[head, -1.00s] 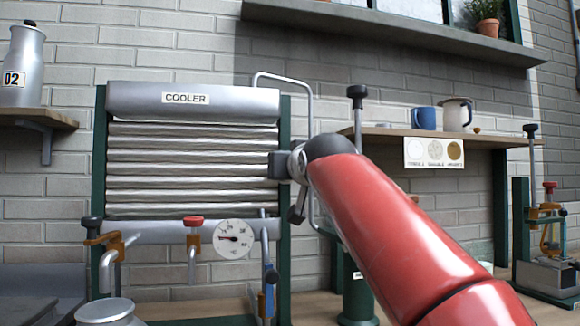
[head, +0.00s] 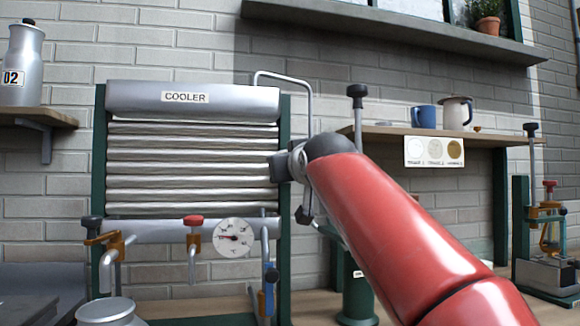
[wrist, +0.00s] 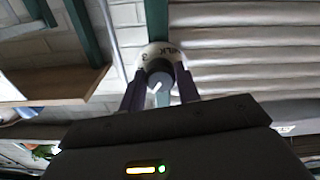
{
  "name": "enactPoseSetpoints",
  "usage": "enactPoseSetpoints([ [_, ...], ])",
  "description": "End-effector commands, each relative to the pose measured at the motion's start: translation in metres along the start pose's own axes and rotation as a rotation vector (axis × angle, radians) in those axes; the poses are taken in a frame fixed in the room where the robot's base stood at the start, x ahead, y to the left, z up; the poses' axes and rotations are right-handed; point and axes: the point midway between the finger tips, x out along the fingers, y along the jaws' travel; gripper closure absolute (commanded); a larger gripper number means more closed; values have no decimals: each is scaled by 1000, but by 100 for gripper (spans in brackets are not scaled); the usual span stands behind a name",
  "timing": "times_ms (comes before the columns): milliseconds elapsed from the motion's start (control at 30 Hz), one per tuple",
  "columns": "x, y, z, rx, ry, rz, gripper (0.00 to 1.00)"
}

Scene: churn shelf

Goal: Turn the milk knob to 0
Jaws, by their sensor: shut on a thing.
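In the wrist view, the milk knob (wrist: 160,77) is a round grey knob with a pale pointer mark. It sits in front of a white dial plate (wrist: 158,50) on which part of the word MILK and what looks like a 3 show. My gripper (wrist: 160,92) has one dark finger on each side of the knob and is shut on it. The other dial marks are hidden, and I cannot tell which number the pointer is at. In the head view, my red arm reaches to the right edge of the cooler (head: 190,100), and the knob cannot be made out.
A round gauge (head: 233,238) and a red-topped valve (head: 193,221) are at the cooler's base. A blue-handled valve (head: 270,275) stands lower right of them. A wooden shelf (head: 480,134) holds a blue mug (head: 424,117) and a white jug (head: 455,113).

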Motion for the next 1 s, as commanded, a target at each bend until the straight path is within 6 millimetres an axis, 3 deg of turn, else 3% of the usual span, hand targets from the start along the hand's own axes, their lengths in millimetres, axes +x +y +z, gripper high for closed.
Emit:
enactPoseSetpoints([
  [600, 0, 1, 0, -488, -1, -1, 90],
  [1000, 0, 1, 0, -625, 1, 0, 90],
])
